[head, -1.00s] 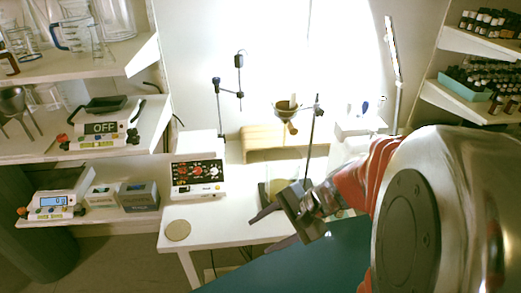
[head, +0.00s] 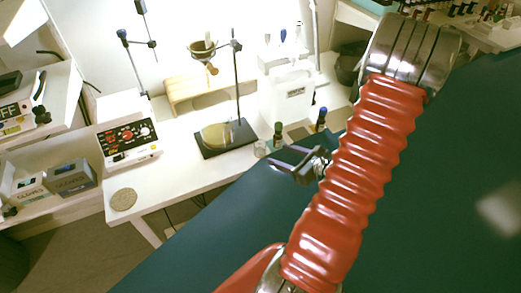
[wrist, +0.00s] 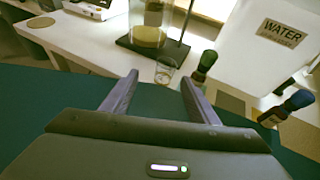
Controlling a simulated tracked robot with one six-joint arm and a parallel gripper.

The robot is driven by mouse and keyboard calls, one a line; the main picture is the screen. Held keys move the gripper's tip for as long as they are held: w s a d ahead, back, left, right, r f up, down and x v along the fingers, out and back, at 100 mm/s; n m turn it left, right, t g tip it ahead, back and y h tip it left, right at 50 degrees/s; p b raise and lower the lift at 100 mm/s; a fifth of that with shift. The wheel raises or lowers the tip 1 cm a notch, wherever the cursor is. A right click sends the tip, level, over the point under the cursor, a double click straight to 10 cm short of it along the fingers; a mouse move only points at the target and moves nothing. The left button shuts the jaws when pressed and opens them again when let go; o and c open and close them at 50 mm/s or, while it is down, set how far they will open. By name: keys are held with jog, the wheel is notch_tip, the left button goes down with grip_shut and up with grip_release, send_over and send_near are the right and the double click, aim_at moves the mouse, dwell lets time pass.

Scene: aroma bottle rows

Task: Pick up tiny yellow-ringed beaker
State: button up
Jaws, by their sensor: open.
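A tiny clear glass beaker (wrist: 165,71) stands upright near the front edge of the white table, just beyond my open fingers in the wrist view. It looks empty; the colour of its ring is too small to tell. It also shows in the head view (head: 260,149), left of my gripper. My gripper (head: 277,154) is open and empty, its fingers pointing at the beaker. In the wrist view my gripper (wrist: 160,79) has the beaker between the lines of its two fingers, farther off and not touched.
A green-capped bottle (wrist: 203,68) stands close right of the beaker; a blue-capped bottle (wrist: 287,107) is farther right. Behind are a stand with a dark base (head: 226,139), a yellowish vessel (head: 216,136) and a WATER container (head: 288,94). The table's left front is mostly clear.

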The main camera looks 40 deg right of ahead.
aim_at(264, 148)
jog(key=shift+s+d+f+m+h, duration=0.4)
jog(key=shift+s+d+f+m, duration=0.1)
jog(key=shift+d, duration=0.15)
jog(key=shift+w, duration=0.15)
jog(key=shift+x, duration=4.2)
jog(key=shift+w+a, duration=0.1)
jog(key=shift+a+x, duration=0.2)
jog(key=shift+x, duration=2.35)
jog(key=shift+c, duration=0.5)
jog(key=c, duration=1)
